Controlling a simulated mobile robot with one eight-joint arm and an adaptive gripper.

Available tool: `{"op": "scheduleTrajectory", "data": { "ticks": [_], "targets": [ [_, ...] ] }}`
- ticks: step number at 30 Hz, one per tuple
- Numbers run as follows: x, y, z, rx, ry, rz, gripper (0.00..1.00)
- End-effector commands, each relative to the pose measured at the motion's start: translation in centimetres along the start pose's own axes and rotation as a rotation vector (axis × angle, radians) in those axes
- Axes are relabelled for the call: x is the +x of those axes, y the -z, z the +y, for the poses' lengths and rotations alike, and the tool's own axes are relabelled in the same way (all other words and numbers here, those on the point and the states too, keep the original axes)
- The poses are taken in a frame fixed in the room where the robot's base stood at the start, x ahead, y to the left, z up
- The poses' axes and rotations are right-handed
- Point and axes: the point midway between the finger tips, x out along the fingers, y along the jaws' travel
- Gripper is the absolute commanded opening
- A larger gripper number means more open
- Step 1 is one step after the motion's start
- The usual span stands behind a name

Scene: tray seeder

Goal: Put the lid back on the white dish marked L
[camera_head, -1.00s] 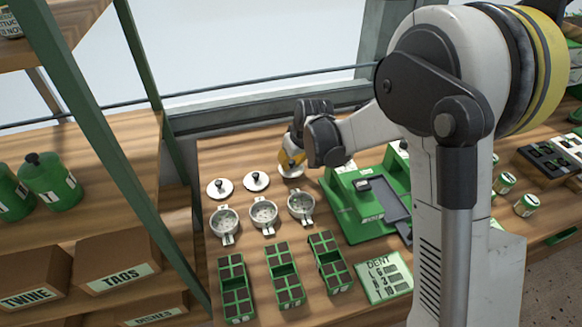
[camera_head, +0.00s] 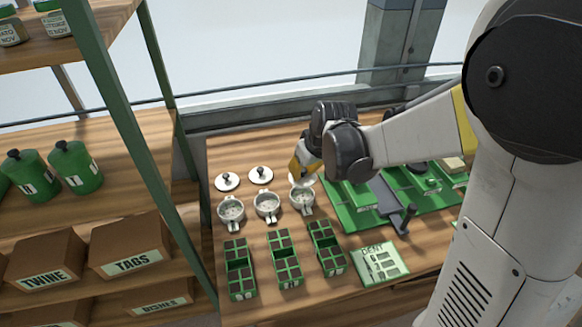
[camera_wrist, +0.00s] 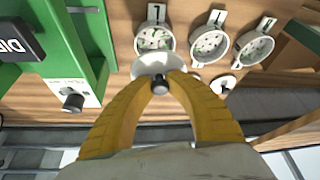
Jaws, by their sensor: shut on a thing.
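My gripper (camera_head: 302,174) is shut on the knob of a round white lid, which shows most clearly in the wrist view (camera_wrist: 158,65). The lid is by the far edge of the rightmost white dish (camera_head: 301,201) in the head view and overlaps part of it. In the wrist view this dish (camera_wrist: 155,37) is the leftmost, its open bowl partly hidden by the lid. I cannot tell whether lid and rim touch. Two more open dishes, the middle one (camera_head: 267,207) and the left one (camera_head: 231,211), stand beside it. Their handle marks are too small to read surely.
Two other lids, the left (camera_head: 228,181) and the right (camera_head: 261,175), lie behind the left and middle dishes. Several green seed trays (camera_head: 287,270) stand in front. A green seeder (camera_head: 350,216) is close on the right. A shelf post (camera_head: 180,170) rises at the left.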

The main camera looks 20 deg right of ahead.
Motion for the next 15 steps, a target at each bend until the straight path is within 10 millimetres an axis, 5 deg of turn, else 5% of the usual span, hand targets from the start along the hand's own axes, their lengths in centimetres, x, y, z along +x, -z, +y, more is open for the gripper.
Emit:
{"op": "scheduleTrajectory", "data": {
  "ticks": [15],
  "targets": [
    [4.7, -2.0, -0.1, -0.001, 0.000, 0.000, 0.00]
  ]
}}
